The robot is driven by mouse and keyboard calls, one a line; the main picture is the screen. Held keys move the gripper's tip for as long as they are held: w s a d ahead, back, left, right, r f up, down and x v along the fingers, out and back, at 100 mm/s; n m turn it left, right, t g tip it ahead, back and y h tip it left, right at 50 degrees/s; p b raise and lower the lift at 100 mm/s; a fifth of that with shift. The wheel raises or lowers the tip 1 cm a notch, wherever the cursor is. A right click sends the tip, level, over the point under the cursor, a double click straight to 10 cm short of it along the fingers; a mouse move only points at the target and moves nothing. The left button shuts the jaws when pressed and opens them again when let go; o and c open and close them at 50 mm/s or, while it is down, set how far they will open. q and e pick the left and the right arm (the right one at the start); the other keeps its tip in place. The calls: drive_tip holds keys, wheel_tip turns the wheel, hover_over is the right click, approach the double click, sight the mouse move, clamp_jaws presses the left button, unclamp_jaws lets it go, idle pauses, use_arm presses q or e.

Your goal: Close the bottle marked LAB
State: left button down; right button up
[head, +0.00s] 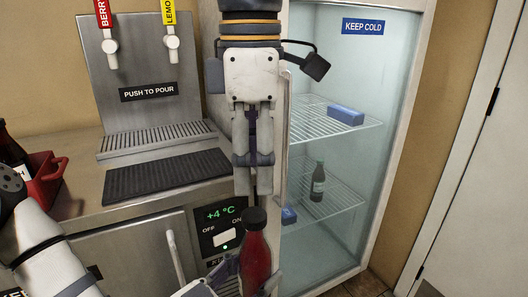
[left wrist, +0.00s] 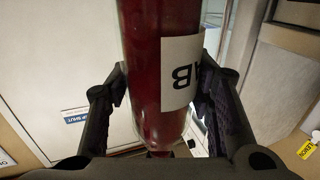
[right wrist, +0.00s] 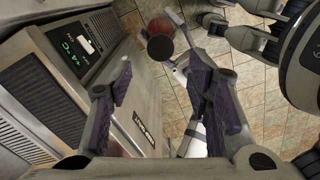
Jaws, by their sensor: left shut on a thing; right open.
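The bottle marked LAB is a red bottle (head: 255,262) with a dark cap (head: 255,218) at its top, low in the middle of the head view. In the left wrist view the bottle (left wrist: 142,60) has a white label (left wrist: 181,75) on which the letters AB show. My left gripper (head: 248,285) is shut on the bottle and holds it roughly upright. My right gripper (head: 253,190) is open and empty, pointing down just above the cap. In the right wrist view the cap (right wrist: 160,47) lies beyond the fingertips. I cannot tell how tightly the cap sits.
A cold cabinet (head: 350,60) on the right holds a dark green bottle (head: 318,182) and blue blocks (head: 345,115) on wire shelves. A steel counter with a black mat (head: 165,176) and taps is on the left. A red bin (head: 45,180) stands at the left edge.

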sight(254, 214)
wheel_tip(254, 214, down, 8)
drive_tip(key=shift+r, duration=0.25)
drive_tip(key=shift+c, duration=0.2)
clamp_jaws()
drive_tip(key=m, duration=1.1)
drive_tip(key=shift+o, duration=0.9)
unclamp_jaws()
wheel_tip(254, 214, up, 12)
